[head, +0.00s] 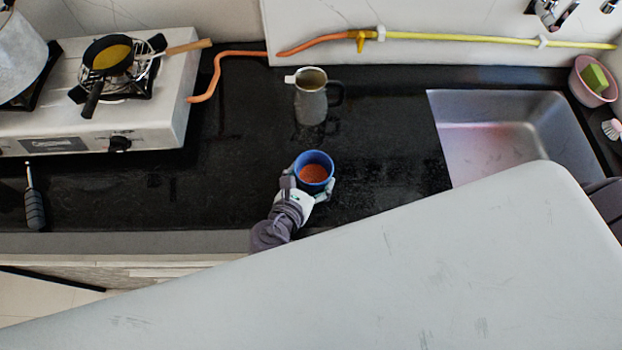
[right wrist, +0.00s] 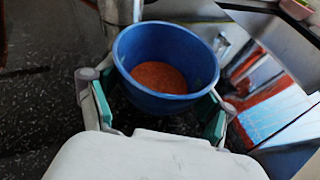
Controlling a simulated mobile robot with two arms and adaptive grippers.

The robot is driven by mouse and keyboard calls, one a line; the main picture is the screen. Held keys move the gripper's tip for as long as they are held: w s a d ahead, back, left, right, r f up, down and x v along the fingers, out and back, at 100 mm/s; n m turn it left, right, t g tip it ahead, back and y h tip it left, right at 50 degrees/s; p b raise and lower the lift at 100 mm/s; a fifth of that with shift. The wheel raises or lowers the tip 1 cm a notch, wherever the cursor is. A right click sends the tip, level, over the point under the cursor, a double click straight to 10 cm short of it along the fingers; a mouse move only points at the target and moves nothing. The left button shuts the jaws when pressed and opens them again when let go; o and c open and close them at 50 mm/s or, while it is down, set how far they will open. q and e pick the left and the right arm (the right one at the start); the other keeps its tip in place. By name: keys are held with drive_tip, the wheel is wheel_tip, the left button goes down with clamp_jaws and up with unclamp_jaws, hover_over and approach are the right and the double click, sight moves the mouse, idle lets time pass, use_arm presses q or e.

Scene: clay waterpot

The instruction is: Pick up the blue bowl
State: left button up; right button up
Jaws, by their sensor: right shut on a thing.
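The blue bowl (head: 314,158) has orange-brown contents and is upright over the black counter, near its front edge. My right gripper (head: 309,187) is shut on the bowl, with a finger on each side of it. In the right wrist view the bowl (right wrist: 168,98) sits between the two green-padded fingers of the gripper (right wrist: 160,117). I cannot tell whether the bowl's base touches the counter. My left gripper is not in view.
A grey jug (head: 311,103) stands behind the bowl. A white stove (head: 150,110) with a pan (head: 108,55) is at the left. A metal sink (head: 490,135) is at the right. A dark-handled tool (head: 34,208) lies at the counter's front left. The counter between stove and bowl is clear.

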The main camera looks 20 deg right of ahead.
drive_tip(key=s+d+r, duration=0.4)
drive_tip(key=d+r, duration=0.3)
drive_tip(key=d, duration=0.3)
drive_tip(key=shift+s+d+r, duration=0.2)
drive_tip(key=shift+s+d, duration=0.05)
drive_tip(key=shift+d, duration=0.1)
